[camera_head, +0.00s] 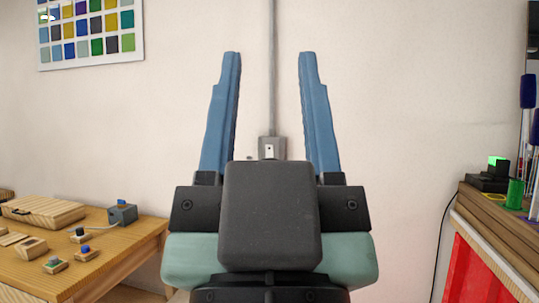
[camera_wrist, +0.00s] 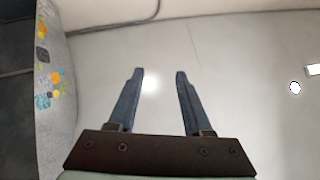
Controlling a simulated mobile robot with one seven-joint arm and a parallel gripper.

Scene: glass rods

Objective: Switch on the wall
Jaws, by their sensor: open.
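A small grey wall switch box (camera_head: 269,149) with a pale plate is mounted on the light wall in the head view. A thin grey conduit runs straight up the wall from it. My gripper (camera_head: 269,55) is open and empty, its two blue fingers pointing up in the picture. The switch shows between the fingers, just above my dark gripper body, which may hide its lower part. I cannot tell how far the fingers are from the wall. The wrist view shows the open fingers (camera_wrist: 159,71) too; I cannot make out the switch there.
A wooden table (camera_head: 110,270) with small blocks and a grey box (camera_head: 122,214) stands at left. Wooden shelving (camera_head: 500,240) with a red front and a green cup (camera_head: 515,194) stands at right. A colour chart (camera_head: 91,30) hangs upper left. The wall between is mostly bare.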

